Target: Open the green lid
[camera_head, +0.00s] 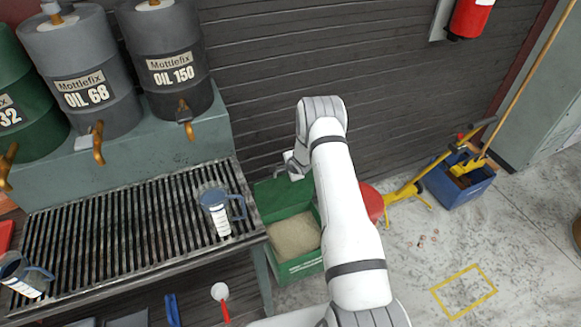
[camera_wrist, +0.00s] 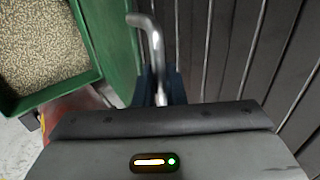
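The green lid (camera_head: 282,196) stands raised at the back of the green bin (camera_head: 301,266) in the head view. The bin is open, and pale granules show inside it. In the wrist view the lid (camera_wrist: 112,38) is a green panel edge-on beside the granules, and the bin's rim (camera_wrist: 45,98) lies at left. A bent grey metal handle (camera_wrist: 153,45) sticks out beside the lid. My gripper (camera_wrist: 159,82) has its dark blue fingers close around the handle's lower part and appears shut on it. In the head view my gripper (camera_head: 293,167) is small and partly hidden by my wrist.
A slatted bench (camera_head: 130,220) with oil barrels (camera_head: 172,62) and a jug (camera_head: 216,208) stands left of the bin. A dark ribbed wall (camera_head: 400,70) is close behind the lid. A red round object (camera_head: 372,203) and a blue crate (camera_head: 458,180) stand right. Floor at right is mostly free.

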